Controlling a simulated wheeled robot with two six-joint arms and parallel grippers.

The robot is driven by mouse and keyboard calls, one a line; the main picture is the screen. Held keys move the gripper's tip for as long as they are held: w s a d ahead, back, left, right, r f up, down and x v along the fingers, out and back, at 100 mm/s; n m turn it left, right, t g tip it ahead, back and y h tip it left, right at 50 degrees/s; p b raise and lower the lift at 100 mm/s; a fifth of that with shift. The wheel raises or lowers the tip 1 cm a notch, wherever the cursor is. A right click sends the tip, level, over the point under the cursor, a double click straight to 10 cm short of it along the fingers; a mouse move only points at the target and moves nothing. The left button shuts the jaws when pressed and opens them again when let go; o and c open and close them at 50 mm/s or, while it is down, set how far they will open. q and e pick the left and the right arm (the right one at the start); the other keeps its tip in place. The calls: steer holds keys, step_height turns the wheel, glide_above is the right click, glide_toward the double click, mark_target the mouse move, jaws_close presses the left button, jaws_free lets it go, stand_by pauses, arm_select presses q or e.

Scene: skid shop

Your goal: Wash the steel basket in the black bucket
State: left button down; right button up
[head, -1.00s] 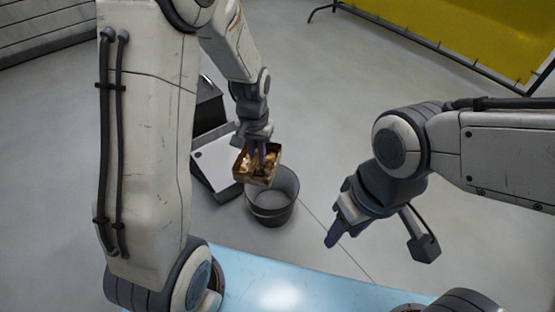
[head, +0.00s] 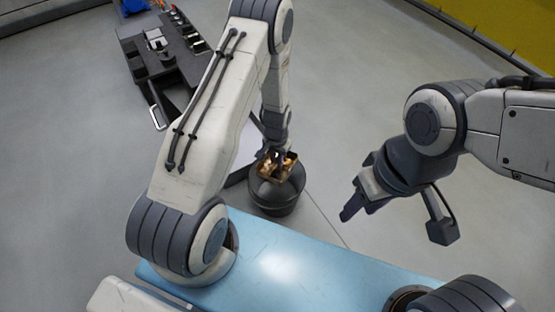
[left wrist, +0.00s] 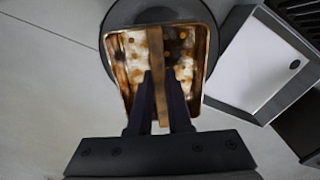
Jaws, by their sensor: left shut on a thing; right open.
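The steel basket (head: 291,169) is a small rectangular tray-like box with brown, rusty-looking stains and a bar across its middle. My left gripper (head: 273,156) is shut on that bar. In the left wrist view, the basket (left wrist: 125,83) hangs between the camera and the bucket, with the gripper fingers (left wrist: 161,80) on its bar. The black bucket (head: 275,203) stands on the floor under the basket. Its dark round rim (left wrist: 108,30) shows behind the basket. I cannot tell whether the basket is below the rim. My right gripper (head: 352,206) is open and empty, right of the bucket.
A white-topped box with dark edges (left wrist: 262,58) stands close beside the bucket. A dark bench with tools (head: 165,58) is at the upper left. A yellow panel (head: 500,45) is at the upper right. The grey floor between is clear.

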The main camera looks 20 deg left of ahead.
step_height(320, 180, down, 18)
steer(key=b, duration=1.8)
steer(key=shift+f, duration=0.25)
